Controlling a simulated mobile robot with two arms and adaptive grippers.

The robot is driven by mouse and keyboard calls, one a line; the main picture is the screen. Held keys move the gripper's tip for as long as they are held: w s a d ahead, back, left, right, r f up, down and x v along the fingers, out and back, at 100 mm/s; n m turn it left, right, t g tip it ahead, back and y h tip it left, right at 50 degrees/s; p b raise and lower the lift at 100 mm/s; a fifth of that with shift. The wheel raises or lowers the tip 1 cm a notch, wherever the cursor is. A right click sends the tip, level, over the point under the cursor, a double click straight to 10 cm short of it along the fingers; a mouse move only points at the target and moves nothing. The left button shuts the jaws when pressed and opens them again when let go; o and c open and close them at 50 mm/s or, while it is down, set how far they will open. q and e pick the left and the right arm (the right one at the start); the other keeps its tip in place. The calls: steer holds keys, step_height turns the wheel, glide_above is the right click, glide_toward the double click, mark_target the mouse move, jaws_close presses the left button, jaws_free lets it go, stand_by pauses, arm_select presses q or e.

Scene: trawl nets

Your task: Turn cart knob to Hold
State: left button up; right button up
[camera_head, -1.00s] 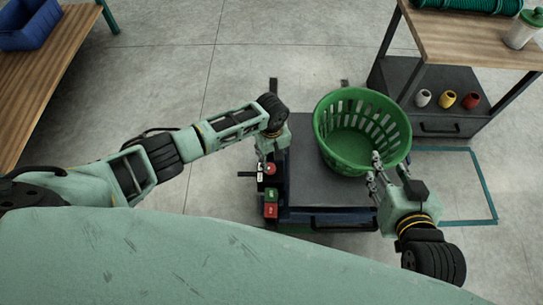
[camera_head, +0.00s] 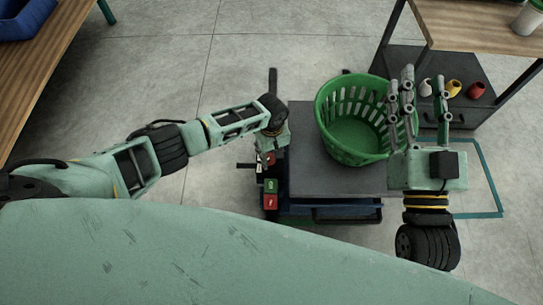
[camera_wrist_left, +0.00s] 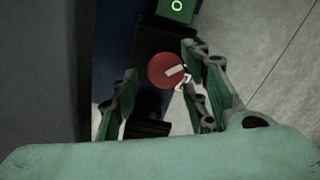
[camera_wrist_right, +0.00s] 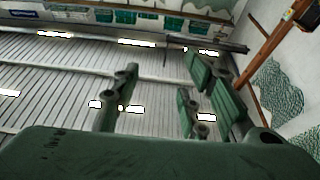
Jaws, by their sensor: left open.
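A dark cart (camera_head: 305,170) with a grey deck stands in front of me. Its round red knob (camera_wrist_left: 165,70), with a white pointer bar, shows in the left wrist view. In the head view the knob is mostly hidden by my left gripper (camera_head: 266,155). In the left wrist view my left gripper (camera_wrist_left: 160,88) is open, its fingers on either side of the knob; the right-hand finger is very close to it, and I cannot tell whether it touches. A small white label beside the knob is partly hidden. My right gripper (camera_head: 415,85) is open, empty and raised, its fingers pointing away from the cart.
A green basket (camera_head: 345,150) sits on the cart deck. A green panel (camera_head: 271,186) and a red panel (camera_head: 271,202) lie just below the knob. A workbench (camera_head: 480,30) with several small spools stands at right, another wooden table (camera_head: 50,75) at left.

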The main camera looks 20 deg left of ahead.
arm_select(q)
steer(key=shift+f, duration=0.65)
arm_select(e)
steer(key=shift+s+r+t+y, duration=0.15)
steer(key=shift+s+r+t, duration=0.15)
steer(key=shift+r, duration=0.25)
steer(key=shift+s+r+t+y, duration=0.1)
steer(key=shift+s+r+t, duration=0.2)
steer(key=shift+r, duration=0.3)
steer(key=shift+s+r+t+y, duration=0.2)
steer(key=shift+r+t, duration=0.2)
steer(key=shift+r, duration=0.15)
arm_select(q)
steer(key=shift+c, duration=0.5)
steer(key=shift+w, duration=0.1)
steer(key=c, duration=0.9)
steer(key=shift+d+r, duration=0.1)
arm_select(e)
steer(key=shift+a, duration=0.1)
